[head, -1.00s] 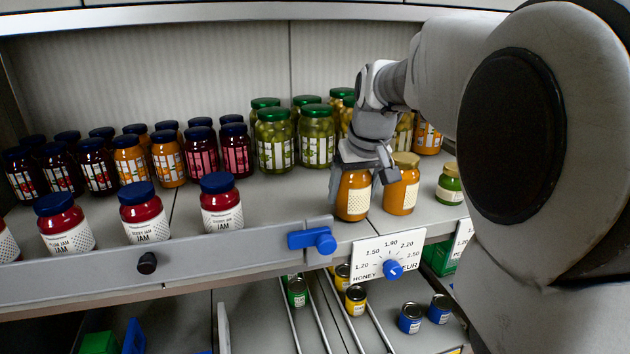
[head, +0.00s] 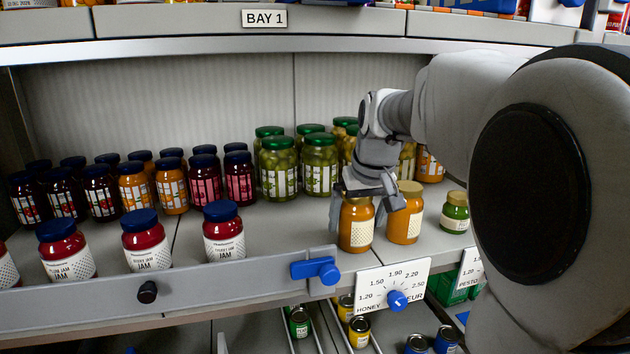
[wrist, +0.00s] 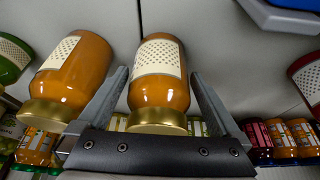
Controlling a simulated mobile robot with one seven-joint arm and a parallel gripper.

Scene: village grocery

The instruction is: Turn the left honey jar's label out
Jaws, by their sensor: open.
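The left honey jar (head: 354,215) stands upright at the shelf front, behind the price card. It has amber contents, a gold lid and a cream label that shows toward the right of its front in the head view. In the wrist view, where things appear upside down, this jar (wrist: 163,93) is between my fingers, with its label visible. My gripper (head: 366,208) is open around it, one finger on each side, with gaps visible in the wrist view.
A honey price card (head: 392,285) with a blue knob and a blue clip (head: 315,270) are on the shelf edge. A green pesto jar (head: 455,214) stands to the right. Green-lidded jars (head: 320,165) stand behind. Bare shelf (head: 285,228) lies left of the honey.

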